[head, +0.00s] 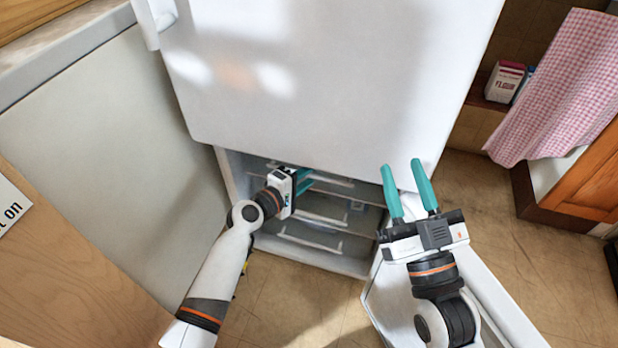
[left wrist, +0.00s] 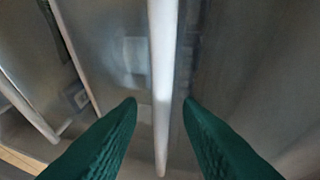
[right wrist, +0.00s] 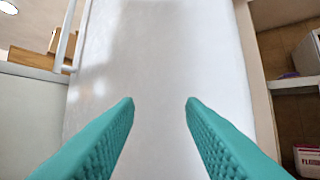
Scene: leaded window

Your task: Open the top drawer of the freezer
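The freezer compartment (head: 355,266) is open below the white upper fridge door (head: 345,75). Several drawers with pale front bars are stacked inside. My left gripper (head: 305,182) is inside the opening at the top drawer (head: 345,182), partly hiding it. In the left wrist view its green fingers are apart, one on each side of a white bar (left wrist: 163,70), with gaps visible on both sides. My right gripper (head: 406,172) is open and empty in front of the upper door. The right wrist view shows only the white door surface (right wrist: 155,70) between its fingers.
The open freezer door (head: 500,300) juts out at lower right, below my right arm. A pale cabinet side (head: 110,150) stands close on the left. A pink checked cloth (head: 570,85) hangs at right.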

